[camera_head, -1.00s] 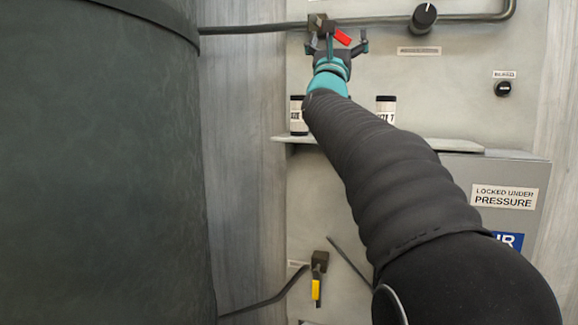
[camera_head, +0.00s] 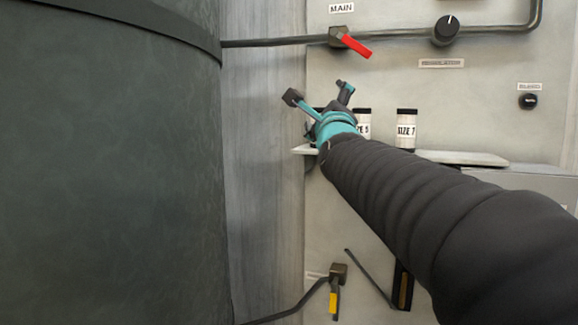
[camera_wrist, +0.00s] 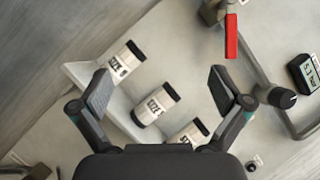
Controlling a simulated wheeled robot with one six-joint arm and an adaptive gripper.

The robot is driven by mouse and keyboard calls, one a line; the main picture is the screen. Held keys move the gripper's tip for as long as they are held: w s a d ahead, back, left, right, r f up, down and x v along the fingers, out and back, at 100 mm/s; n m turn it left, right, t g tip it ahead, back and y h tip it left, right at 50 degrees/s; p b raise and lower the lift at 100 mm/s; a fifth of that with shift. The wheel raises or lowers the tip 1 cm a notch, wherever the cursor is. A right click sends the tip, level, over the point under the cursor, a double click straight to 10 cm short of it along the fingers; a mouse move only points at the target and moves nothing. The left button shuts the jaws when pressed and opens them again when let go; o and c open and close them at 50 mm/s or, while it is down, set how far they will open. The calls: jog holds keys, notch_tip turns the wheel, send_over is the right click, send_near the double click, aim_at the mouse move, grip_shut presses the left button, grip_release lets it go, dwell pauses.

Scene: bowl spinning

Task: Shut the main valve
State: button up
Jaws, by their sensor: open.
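The main valve (camera_head: 338,36) sits on the horizontal pipe under a "MAIN" label (camera_head: 341,8). Its red handle (camera_head: 356,46) slants down to the right, at an angle to the pipe. The red handle also shows at the top right of the wrist view (camera_wrist: 231,36). My gripper (camera_head: 318,92) is open and empty, below and left of the valve, apart from it. In the wrist view, the open fingers (camera_wrist: 160,87) are spread with canisters showing between and beyond them; the red handle lies beyond the right finger.
Labelled canisters (camera_head: 406,128) stand on a shelf (camera_head: 462,158) close to my gripper. A regulator knob (camera_head: 446,31) is right of the valve. A black button (camera_head: 528,101) is farther right. A yellow-handled valve (camera_head: 334,301) is low down. A large dark tank (camera_head: 110,170) fills the left.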

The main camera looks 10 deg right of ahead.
jog(key=s+a+f+n+g+y+p, duration=0.1)
jog(key=s+a+f+n+g+y, duration=0.1)
jog(key=f+n, duration=0.3)
jog(key=s+a+f+n+g+y+p, duration=0.1)
jog(key=s+a+f+n+g, duration=0.1)
jog(key=f+n, duration=0.3)
jog(key=shift+s+a+f+g+y, duration=0.45)
jog(key=shift+s+f, duration=0.15)
jog(key=shift+f, duration=0.45)
